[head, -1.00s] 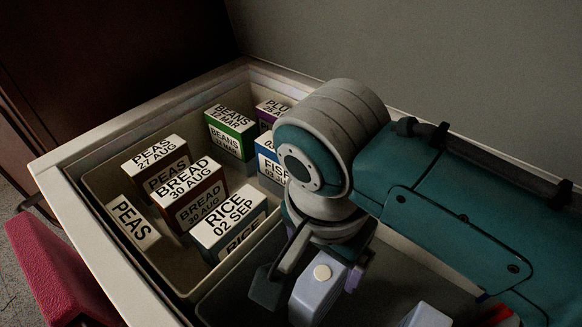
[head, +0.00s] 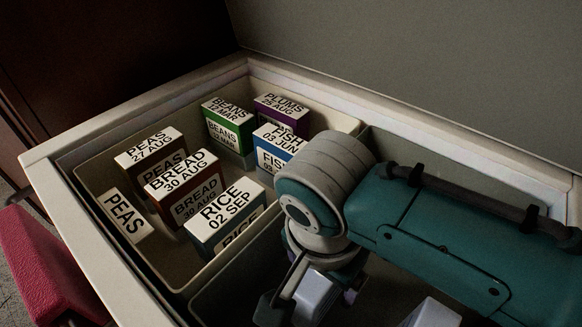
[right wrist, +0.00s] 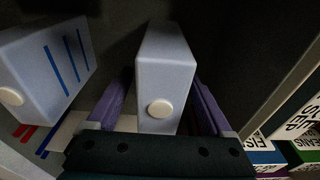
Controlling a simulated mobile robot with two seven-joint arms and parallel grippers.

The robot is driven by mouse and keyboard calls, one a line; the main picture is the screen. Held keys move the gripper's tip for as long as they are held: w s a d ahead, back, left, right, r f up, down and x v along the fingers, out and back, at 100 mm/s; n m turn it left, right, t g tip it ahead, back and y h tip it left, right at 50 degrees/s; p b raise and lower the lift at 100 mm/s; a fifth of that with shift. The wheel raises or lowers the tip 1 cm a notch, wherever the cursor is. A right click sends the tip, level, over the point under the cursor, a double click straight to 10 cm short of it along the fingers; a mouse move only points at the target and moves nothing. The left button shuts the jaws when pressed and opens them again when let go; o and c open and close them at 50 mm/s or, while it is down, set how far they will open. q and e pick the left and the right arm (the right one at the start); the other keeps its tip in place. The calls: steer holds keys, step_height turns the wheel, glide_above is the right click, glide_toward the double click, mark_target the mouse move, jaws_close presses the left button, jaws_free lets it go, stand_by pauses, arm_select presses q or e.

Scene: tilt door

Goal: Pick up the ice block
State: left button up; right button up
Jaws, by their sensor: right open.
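A pale blue-grey block with a round white cap, which looks like the ice block (right wrist: 165,65), stands between the fingers of my right gripper (right wrist: 163,85) in the right wrist view. The fingers are open, one on each side of it; I cannot tell whether they touch it. In the head view my right gripper (head: 308,292) reaches down into the chest around the block (head: 318,299), partly hidden by my wrist. A second capped block with blue stripes (right wrist: 50,65) stands to the left in the wrist view. My left gripper is not in view.
The open chest (head: 95,150) has a pale rim. A tray on its left holds several labelled boxes, including RICE (head: 225,217), BREAD (head: 185,187) and FISH (head: 275,148). A divider (head: 235,258) separates this tray from the blocks. A crimson object (head: 45,262) sits outside at left.

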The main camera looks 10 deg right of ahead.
steer(key=shift+f, duration=0.2)
steer(key=shift+c, duration=0.2)
jaws_close()
stand_by(0.6)
